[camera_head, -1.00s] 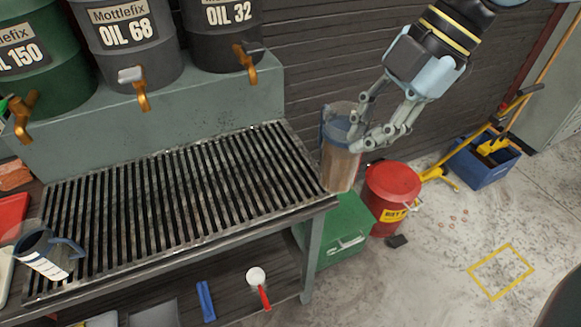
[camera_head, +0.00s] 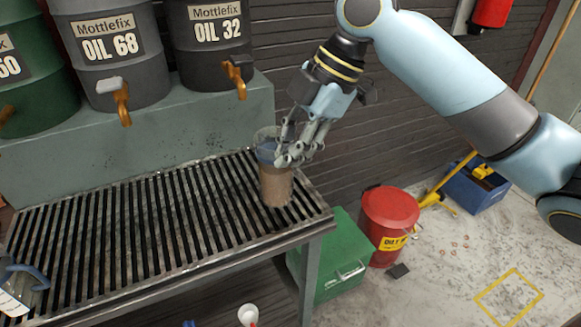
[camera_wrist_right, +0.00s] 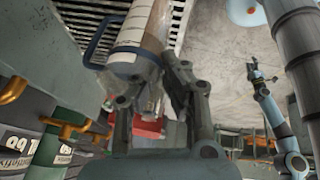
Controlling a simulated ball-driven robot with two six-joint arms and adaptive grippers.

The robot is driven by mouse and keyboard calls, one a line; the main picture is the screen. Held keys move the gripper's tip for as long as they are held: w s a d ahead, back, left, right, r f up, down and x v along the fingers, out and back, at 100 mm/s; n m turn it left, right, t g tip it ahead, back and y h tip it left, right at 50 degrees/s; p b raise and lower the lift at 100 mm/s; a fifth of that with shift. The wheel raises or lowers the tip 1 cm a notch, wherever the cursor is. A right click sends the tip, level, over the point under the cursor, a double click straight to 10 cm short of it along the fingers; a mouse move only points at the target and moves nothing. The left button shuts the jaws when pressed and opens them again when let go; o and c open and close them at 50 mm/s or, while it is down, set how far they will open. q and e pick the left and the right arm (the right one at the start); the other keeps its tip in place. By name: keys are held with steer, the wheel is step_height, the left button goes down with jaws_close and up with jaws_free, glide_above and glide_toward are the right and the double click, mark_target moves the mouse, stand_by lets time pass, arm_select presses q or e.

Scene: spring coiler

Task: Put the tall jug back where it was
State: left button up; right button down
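The tall jug (camera_head: 276,188) is clear with brown contents and a blue upper part. It is upright over the right end of the slatted bench top (camera_head: 130,225); I cannot tell if its base touches the slats. My right gripper (camera_head: 291,155) is shut on its upper part, partly hiding it. In the right wrist view the jug (camera_wrist_right: 138,30) shows a blue handle and a pale marked strip, beside the fingers (camera_wrist_right: 160,95). My left gripper (camera_wrist_right: 262,78) shows small in that view, away from the jug; its opening is unclear.
Oil drums with taps (camera_head: 122,100) stand on a ledge behind the slats. Another jug with a blue handle (camera_head: 22,290) is at the left edge. A green box (camera_head: 335,265) and red bin (camera_head: 390,220) stand right of the bench. The middle slats are clear.

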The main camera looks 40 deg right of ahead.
mark_target(286, 176)
steer(key=shift+f, duration=1.75)
steer(key=shift+f, duration=0.2)
steer(key=c, duration=1.5)
jaws_free()
